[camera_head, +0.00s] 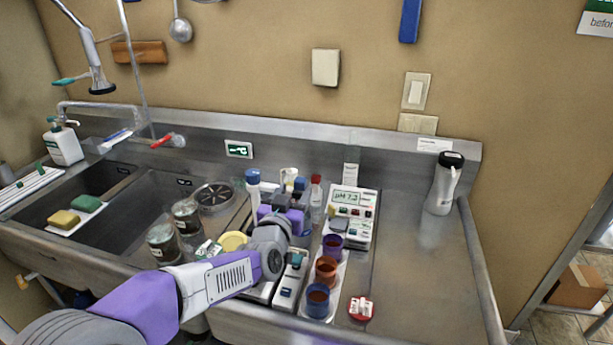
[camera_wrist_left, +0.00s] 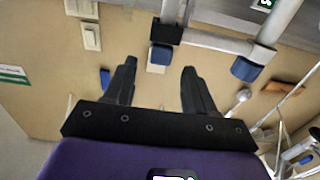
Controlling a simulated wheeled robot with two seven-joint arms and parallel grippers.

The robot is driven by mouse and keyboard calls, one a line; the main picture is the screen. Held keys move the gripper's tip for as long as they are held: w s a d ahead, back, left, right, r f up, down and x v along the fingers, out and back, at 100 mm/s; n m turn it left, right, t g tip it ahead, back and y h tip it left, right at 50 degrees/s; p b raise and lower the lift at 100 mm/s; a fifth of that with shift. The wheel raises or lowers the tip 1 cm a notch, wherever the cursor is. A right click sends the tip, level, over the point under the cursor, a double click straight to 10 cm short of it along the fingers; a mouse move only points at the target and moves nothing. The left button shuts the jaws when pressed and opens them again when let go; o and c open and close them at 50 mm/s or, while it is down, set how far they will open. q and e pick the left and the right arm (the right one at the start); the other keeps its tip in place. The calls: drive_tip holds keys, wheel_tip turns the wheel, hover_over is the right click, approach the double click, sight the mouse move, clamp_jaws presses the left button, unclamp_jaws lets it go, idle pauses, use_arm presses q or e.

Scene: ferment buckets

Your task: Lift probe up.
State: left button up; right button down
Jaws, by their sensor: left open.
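The probe's blue top (camera_wrist_left: 160,55) shows between my left fingers in the left wrist view, below a dark clamp (camera_wrist_left: 167,32) on a grey arm. In the head view a blue cap (camera_head: 301,183), apparently the same probe, stands just beyond my left gripper (camera_head: 284,199). My left gripper (camera_wrist_left: 155,80) is open, its dark fingers on either side of the blue top with gaps. I cannot tell how deep the probe sits between them. The probe's lower part is hidden. The meter (camera_head: 349,206) with a lit display stands right of the gripper. My right gripper is not in view.
Purple, brown and blue cups (camera_head: 319,295) stand in front, beside a red-and-white round item (camera_head: 361,308). Jars (camera_head: 163,243) stand left. The right counter is mostly clear.

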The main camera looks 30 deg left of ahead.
sight(299, 184)
use_arm(q)
drive_tip(key=shift+x, duration=2.95)
clamp_jaws()
